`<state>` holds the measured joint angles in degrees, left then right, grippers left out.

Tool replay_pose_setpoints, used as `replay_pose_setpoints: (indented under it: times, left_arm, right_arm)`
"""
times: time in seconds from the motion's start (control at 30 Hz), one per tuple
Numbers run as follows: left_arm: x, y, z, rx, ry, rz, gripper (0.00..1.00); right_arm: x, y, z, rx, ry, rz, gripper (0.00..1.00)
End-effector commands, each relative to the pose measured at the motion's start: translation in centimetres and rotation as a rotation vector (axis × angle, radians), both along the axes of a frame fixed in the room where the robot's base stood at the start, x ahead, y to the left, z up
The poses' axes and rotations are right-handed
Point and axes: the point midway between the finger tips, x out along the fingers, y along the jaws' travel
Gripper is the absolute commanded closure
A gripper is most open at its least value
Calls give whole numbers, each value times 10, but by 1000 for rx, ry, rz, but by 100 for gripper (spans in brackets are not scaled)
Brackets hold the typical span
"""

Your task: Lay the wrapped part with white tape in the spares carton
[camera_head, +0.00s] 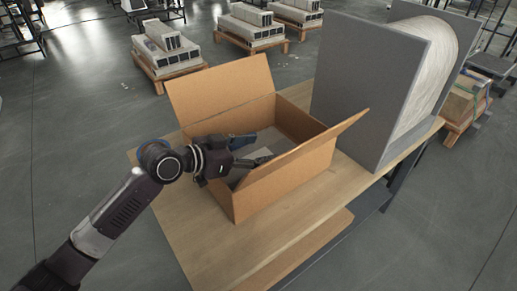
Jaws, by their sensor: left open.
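The open cardboard carton (287,178) stands on the wooden table with its flaps folded outward. My left arm comes in from the left, and my left gripper (260,149) is inside the carton, low between its walls, with its fingers apart. Grey, flat-looking surfaces (268,141) show in the carton around the fingers; I cannot tell whether they are the wrapped part or the carton's contents or floor. No white tape can be made out. The near wall and flap hide part of the inside. My right gripper is not in view.
The wooden table (183,213) has bare room in front of the carton. A tall grey-panelled stand (366,90) holding a pale rounded bulk (437,75) is close behind the carton on the right. Pallets with grey blocks (167,50) stand on the floor beyond.

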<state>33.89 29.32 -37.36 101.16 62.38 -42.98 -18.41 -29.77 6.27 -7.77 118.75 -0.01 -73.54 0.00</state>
Motion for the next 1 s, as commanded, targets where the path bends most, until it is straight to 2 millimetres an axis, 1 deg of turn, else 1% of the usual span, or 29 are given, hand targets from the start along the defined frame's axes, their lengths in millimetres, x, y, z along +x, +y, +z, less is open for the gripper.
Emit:
replay_pose_setpoints:
  times: [0.03, 0.17, 0.3, 0.4, 0.63, 0.8, 1.0]
  left_arm:
    - [-5, 1, -20, 27, 24, -7, 38]
    - [-5, 1, -16, 27, 24, -6, 38]
    - [-5, 1, -4, 25, 23, -6, 38]
    - [-20, 24, 4, 28, 23, -3, 38]
    - [-47, 61, 29, 20, 18, -3, 38]
    - [-61, 80, 40, 16, 17, -3, 38]
    - [-68, 88, 47, 12, 16, -5, 38]
  right_arm:
    - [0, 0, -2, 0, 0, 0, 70]
    - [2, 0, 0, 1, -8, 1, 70]
    - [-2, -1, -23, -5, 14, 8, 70]
    - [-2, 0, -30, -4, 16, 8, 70]
    - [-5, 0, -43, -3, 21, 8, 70]
    - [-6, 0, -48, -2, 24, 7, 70]
    - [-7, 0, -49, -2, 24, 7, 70]
